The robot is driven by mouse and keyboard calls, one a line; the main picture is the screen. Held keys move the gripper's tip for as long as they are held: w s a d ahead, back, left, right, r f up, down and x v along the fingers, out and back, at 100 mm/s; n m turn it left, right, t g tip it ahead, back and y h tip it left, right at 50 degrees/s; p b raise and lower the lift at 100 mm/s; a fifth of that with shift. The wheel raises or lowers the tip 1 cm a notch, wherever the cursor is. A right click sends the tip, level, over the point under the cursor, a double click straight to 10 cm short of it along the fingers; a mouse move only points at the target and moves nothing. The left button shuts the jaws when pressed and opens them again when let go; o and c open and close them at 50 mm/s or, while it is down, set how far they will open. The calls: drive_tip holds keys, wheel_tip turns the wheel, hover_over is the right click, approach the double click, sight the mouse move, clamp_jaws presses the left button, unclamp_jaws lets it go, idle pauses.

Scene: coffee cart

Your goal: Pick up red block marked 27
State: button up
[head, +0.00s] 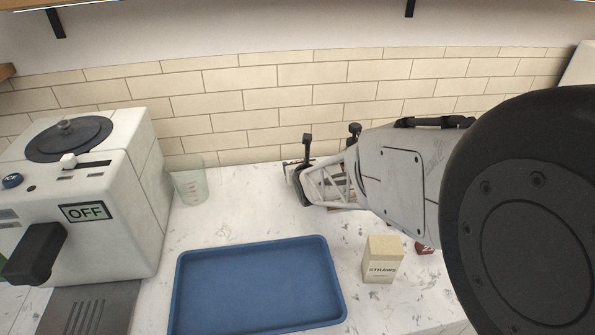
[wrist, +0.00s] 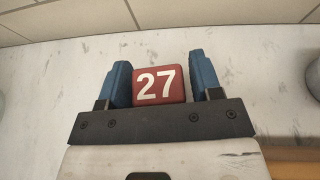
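The red block marked 27 (wrist: 158,85) shows in the wrist view, its white number facing the camera. My gripper (wrist: 161,82) has its two blue fingers on either side of the block. The left finger is very close to the block, and a narrow gap shows at the right finger. The gripper looks open around it. In the head view my gripper (head: 298,172) is low at the back of the counter, near the tiled wall. I cannot make out the block there.
A blue tray (head: 258,284) lies at the front. A straws box (head: 382,262) stands right of it, with a dark red object (head: 424,248) partly hidden by my arm. A clear measuring cup (head: 190,184) and a white machine (head: 85,215) stand left. Counter between cup and gripper is clear.

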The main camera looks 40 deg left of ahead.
drive_tip(key=c, duration=0.7)
drive_tip(key=shift+r, duration=0.1)
drive_tip(key=shift+r, duration=0.75)
wheel_tip(320, 180, up, 2)
drive_tip(key=shift+r, duration=0.1)
drive_tip(key=s+d, duration=0.3)
drive_tip(key=d, duration=0.1)
drive_tip(key=s+d, duration=0.4)
drive_tip(key=s+d+r, duration=0.1)
drive_tip(key=s+d, duration=0.2)
drive_tip(key=d, duration=0.1)
drive_tip(key=shift+s, duration=0.35)
drive_tip(key=shift+r, duration=0.2)
